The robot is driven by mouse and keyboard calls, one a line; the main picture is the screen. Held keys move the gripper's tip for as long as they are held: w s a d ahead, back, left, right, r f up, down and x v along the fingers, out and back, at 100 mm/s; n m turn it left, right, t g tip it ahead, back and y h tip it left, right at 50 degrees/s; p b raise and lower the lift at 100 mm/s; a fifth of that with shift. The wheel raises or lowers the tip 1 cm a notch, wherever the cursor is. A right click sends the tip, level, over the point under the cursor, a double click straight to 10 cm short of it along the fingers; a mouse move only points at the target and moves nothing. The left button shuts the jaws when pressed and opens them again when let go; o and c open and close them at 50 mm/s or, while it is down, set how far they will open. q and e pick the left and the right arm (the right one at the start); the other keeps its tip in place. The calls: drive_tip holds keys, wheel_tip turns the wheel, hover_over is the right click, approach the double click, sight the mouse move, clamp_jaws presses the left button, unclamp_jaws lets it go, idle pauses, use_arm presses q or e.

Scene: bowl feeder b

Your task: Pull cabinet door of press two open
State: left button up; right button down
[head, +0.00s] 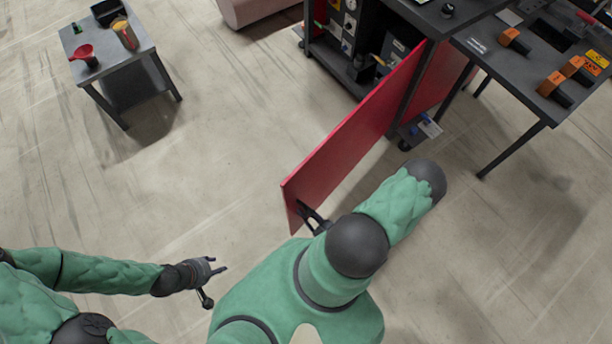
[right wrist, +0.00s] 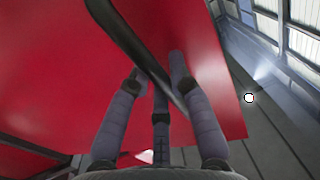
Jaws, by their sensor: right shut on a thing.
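The red cabinet door (head: 350,138) stands swung wide open from the dark press cabinet (head: 345,45). Its free edge points toward me. My right gripper (head: 310,220) is at the door's near end, partly hidden by my own arm. In the right wrist view the red door panel (right wrist: 195,35) fills much of the picture. A dark bar handle (right wrist: 125,38) runs across it, and my right gripper (right wrist: 158,85) has its fingers closed around this handle. My left gripper (head: 214,279) is apart from the door, low at the left, with its fingers spread and empty.
A small grey table (head: 135,55) at the upper left holds a red funnel-like item (head: 84,55) and a container (head: 125,35). A dark table (head: 535,75) with several orange-and-black items stands at the right. The floor left of the door is clear.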

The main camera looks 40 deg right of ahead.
drive_tip(key=shift+a, duration=0.3)
drive_tip(key=c, duration=1.1)
unclamp_jaws()
drive_tip(key=shift+d, duration=0.1)
drive_tip(key=shift+s+d, duration=0.1)
drive_tip(key=shift+s, duration=0.3)
drive_tip(key=s, duration=1.1)
drive_tip(key=shift+s, duration=0.2)
